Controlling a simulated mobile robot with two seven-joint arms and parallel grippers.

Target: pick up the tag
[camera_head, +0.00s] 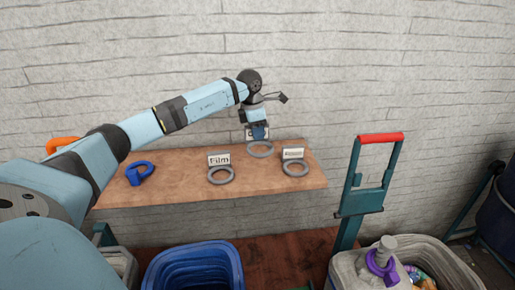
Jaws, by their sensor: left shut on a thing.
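My left gripper (259,134) is above the back middle of the wooden shelf, pointing down, and shut on a tag. Only pale edges of this tag (248,135) show beside the fingers; its face is hidden. A grey ring (260,150) lies directly below the gripper; I cannot tell whether the tag touches it. A white tag reading "Film" (219,160) stands at a second grey ring (221,176) to the left. Another white tag (293,154), its text too small to read, stands at a third ring (296,170) to the right. My right gripper is out of view.
The wooden shelf (180,190) runs along a pale wall. A blue mug-like object (140,173) lies on its left part. Below are a blue bin (194,244) and a grey bin with items at right. A teal frame with a red handle (381,138) stands beside the shelf's right end.

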